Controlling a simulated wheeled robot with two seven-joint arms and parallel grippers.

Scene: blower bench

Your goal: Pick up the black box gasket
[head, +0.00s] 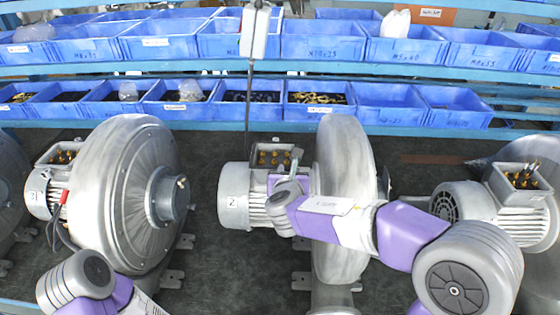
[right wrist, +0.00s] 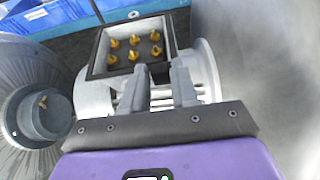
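The middle motor's open terminal box (head: 272,155) holds several brass studs; it also shows in the right wrist view (right wrist: 84,86). A black rim runs around the studs inside this box, and it looks like the black box gasket (right wrist: 97,62). My right gripper (right wrist: 161,72) is open, with a clear gap between its two grey fingers and nothing in it. Its fingertips are at the near right side of the box; I cannot tell whether they touch it. In the head view the right gripper (head: 294,162) is beside the box, partly hidden by my wrist. My left gripper is not in view.
Large grey blowers stand left (head: 125,195) and middle (head: 342,150). Another motor with an open terminal box (head: 518,184) is at right. Blue bins (head: 322,112) fill the shelves behind.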

